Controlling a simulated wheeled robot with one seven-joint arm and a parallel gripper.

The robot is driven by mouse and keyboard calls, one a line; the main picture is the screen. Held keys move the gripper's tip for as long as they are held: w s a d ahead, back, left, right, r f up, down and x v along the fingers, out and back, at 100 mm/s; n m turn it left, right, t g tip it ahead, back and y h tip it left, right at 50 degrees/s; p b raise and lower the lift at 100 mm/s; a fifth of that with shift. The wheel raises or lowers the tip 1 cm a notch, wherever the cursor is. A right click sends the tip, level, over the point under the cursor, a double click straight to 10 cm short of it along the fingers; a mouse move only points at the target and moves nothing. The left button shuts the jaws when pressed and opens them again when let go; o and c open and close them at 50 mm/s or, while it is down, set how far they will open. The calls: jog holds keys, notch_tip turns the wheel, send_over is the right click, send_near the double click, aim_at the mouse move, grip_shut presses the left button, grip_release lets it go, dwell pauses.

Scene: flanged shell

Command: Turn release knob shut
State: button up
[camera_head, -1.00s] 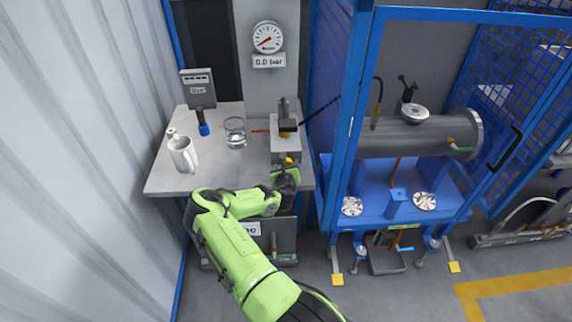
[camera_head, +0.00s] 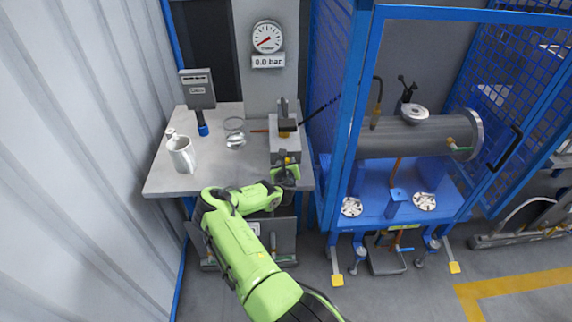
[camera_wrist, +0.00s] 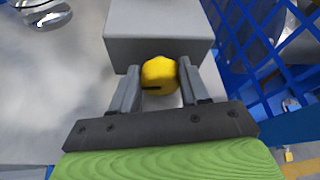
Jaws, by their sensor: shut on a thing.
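The release knob (camera_wrist: 159,76) is yellow with a dark slot or mark on its lower left. It sits on the front face of a grey box (camera_wrist: 158,30), which also shows on the bench in the head view (camera_head: 284,146). My gripper (camera_wrist: 160,82) has one finger on each side of the knob and is shut on it. In the head view my gripper (camera_head: 287,167) is at the front of the box, and the knob is mostly hidden there.
The grey bench (camera_head: 222,178) holds a white jug (camera_head: 182,155) and a glass (camera_head: 235,133). A dial gauge (camera_head: 268,37) above reads 0.0 bar. A blue mesh cage (camera_head: 345,140) stands close to the right of the box.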

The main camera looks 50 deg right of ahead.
jog(key=shift+r, duration=0.1)
jog(key=shift+s+d+r+m+t+y+p, duration=0.15)
jog(key=shift+m+t+y+p, duration=0.45)
jog(key=shift+p, duration=0.6)
jog(key=shift+s+m+t+p, duration=0.1)
jog(key=shift+m+t+p, duration=0.2)
jog(key=shift+m+p, duration=0.65)
jog(key=shift+s+d+f+m+t+y+p, duration=0.1)
jog(key=shift+f+m+t+y+p, duration=0.2)
jog(key=shift+m, duration=0.35)
jog(key=shift+d+r+m+t+y+p, duration=0.1)
jog(key=shift+m+t+y, duration=0.3)
jog(key=shift+m, duration=0.2)
jog(key=shift+f+m+t+y, duration=0.15)
jog(key=shift+m+t+y, duration=0.15)
jog(key=shift+m+t, duration=0.6)
jog(key=shift+m, duration=0.4)
jog(key=o, duration=1.1)
jog(key=shift+s, duration=0.1)
jog(key=shift+c, duration=0.2)
